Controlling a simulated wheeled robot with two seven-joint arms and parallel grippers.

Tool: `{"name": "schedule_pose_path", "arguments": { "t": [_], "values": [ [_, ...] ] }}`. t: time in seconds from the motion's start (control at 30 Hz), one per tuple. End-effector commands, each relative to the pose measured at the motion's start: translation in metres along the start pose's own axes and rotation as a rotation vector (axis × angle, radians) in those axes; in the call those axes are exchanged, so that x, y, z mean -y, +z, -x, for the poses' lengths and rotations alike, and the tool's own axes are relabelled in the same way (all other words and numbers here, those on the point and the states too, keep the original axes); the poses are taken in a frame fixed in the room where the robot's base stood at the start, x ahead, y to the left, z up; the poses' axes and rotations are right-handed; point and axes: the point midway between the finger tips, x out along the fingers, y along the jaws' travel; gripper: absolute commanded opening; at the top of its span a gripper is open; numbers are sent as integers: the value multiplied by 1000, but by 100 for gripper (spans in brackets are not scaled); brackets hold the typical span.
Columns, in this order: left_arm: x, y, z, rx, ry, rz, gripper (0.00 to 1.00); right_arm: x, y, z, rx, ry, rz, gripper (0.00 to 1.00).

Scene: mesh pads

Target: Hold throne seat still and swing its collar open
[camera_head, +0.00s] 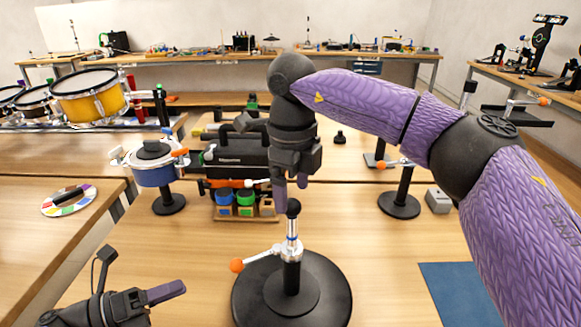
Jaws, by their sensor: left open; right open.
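A stand (292,290) with a wide round black base stands on the table in front of me. A silver collar (291,247) sits on its post, with a lever ending in an orange knob (237,265) pointing left. A small dark rounded tip (293,208) tops the post; I cannot tell a separate seat on it. My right gripper (291,188) points down just above this tip, open; I cannot tell if its fingers touch the tip. My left gripper (168,291) is open at lower left, apart from the stand, one purple finger showing clearly.
A blue drum-like pot (154,173) on a stand is at back left. A black case (237,160) and a wooden holder with coloured jars (246,212) sit behind. Another stand (400,205) and a grey block (439,200) are right. A blue mat (463,290) lies front right.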

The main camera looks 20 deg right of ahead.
Motion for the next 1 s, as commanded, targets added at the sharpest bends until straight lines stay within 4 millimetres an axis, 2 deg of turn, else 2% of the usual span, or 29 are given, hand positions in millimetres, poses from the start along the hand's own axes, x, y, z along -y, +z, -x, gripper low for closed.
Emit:
{"name": "schedule_pose_path", "arguments": {
  "t": [0.1, 0.23, 0.4, 0.6, 1.0],
  "values": [
    [0, 0, 0, 0, 0, 0, 59, 0, 0, -27, -2, 3, -2, 87],
    [0, 0, 0, 0, 0, 0, 59, 0, 0, -49, 0, 4, -3, 87],
    [0, 0, 0, 0, 0, 0, 59, -1, 0, -61, 3, 4, -3, 87],
    [0, 0, 0, 0, 0, 0, 59, -1, 0, -61, 4, 4, -4, 87],
    [0, 0, 0, 0, 0, 0, 59, -1, 1, -61, 5, 4, -4, 2]
  ]
}}
